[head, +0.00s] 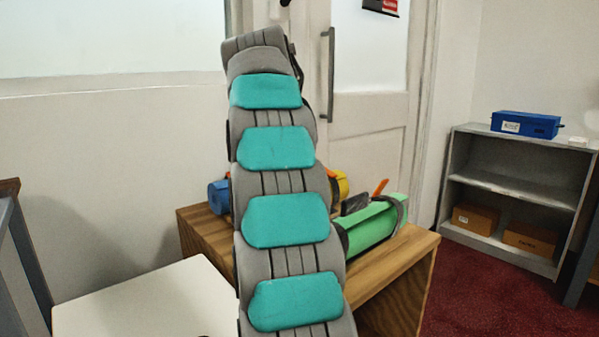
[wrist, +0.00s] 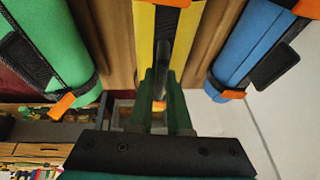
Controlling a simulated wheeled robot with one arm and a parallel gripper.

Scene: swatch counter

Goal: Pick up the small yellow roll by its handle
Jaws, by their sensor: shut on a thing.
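The yellow roll (wrist: 143,45) lies in the middle of the wrist view, with a dark handle (wrist: 165,45) along it and an orange tab at the top. My gripper (wrist: 162,78) is shut on this handle, its two fingers one on each side of it. In the head view only a bit of the yellow roll (head: 341,186) shows to the right of my arm, with an orange tab. My arm hides the gripper and most of the roll there.
A green roll (head: 372,229) and a blue roll (head: 218,196) lie on either side on the wooden counter (head: 402,262). A white table (head: 140,305) stands front left. A grey shelf (head: 515,180) with a blue box (head: 525,124) on top stands at right.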

